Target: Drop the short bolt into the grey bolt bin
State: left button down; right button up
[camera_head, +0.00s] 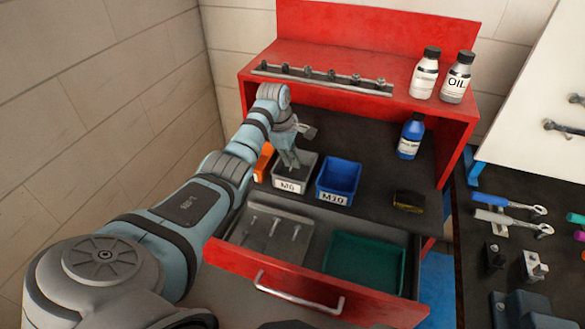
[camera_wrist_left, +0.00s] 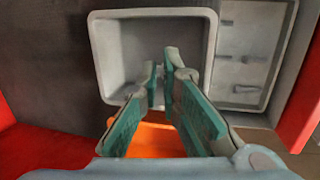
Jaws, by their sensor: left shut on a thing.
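The grey bolt bin, labelled M6 (camera_head: 292,185), stands on the dark shelf of the red cabinet. In the left wrist view the bin's pale floor (camera_wrist_left: 125,60) looks empty. My left gripper (camera_head: 291,160) is over the bin, pointing down into its opening. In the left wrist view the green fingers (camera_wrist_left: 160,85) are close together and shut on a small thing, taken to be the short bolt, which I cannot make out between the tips. Three bolts (camera_head: 273,227) lie apart in the grey tray of the open drawer. My right gripper is not in view.
A blue M10 bin (camera_head: 338,180) stands right of the grey one, an orange bin (camera_head: 262,161) left. The open red drawer (camera_head: 290,286) juts out in front, with a green tray (camera_head: 364,262).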

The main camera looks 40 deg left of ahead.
aim_at(292, 172)
pick_arm(q)
jog(key=f, duration=0.3)
jog(key=shift+s+d+f+b, duration=0.15)
jog(key=shift+d+f+b, duration=0.05)
jog(key=shift+f+b, duration=0.1)
jog(key=shift+f, duration=0.3)
jog(key=shift+a, duration=0.2)
jog(key=shift+f, duration=0.15)
jog(key=shift+d+f, duration=0.1)
jog(key=shift+f, duration=0.35)
jog(key=c, duration=1.8)
grip_release()
jog(key=v, duration=1.3)
jog(key=shift+w+r+p, duration=0.2)
jog(key=shift+p, duration=0.1)
